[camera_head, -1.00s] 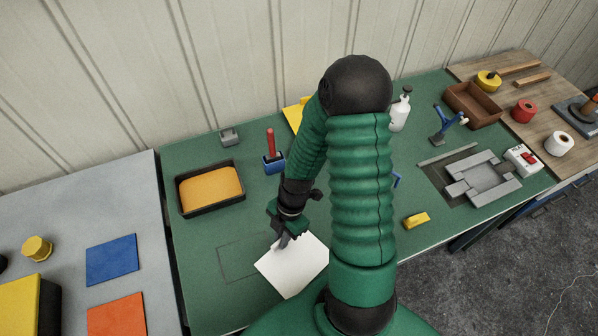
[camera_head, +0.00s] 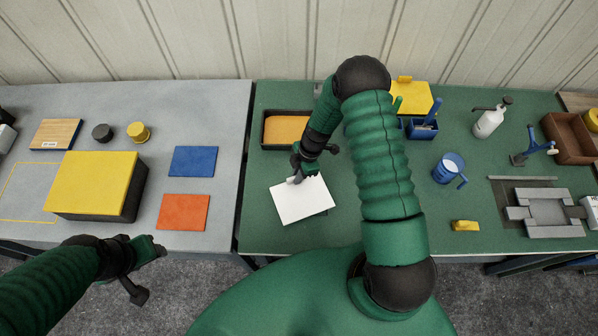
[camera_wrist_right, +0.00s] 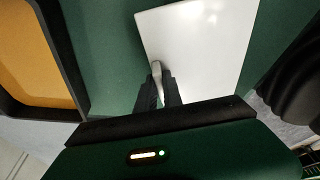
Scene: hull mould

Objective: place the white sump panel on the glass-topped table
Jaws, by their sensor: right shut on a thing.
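The white sump panel (camera_head: 304,201) is a thin flat sheet over the left front of the green bench (camera_head: 330,235); the gap beneath it is hard to judge. My right gripper (camera_head: 297,178) is shut on its back edge. The right wrist view shows the panel (camera_wrist_right: 205,45) between the fingers (camera_wrist_right: 158,85). My left gripper (camera_head: 155,248) hangs empty in front of the grey-topped table (camera_head: 150,215); its jaw opening is unclear. That table stands left of the bench. I cannot tell whether its top is glass.
The grey table carries a yellow-topped block (camera_head: 92,185), a blue square (camera_head: 193,161) and an orange square (camera_head: 183,212). A black tray with orange filling (camera_head: 287,130) sits behind the panel.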

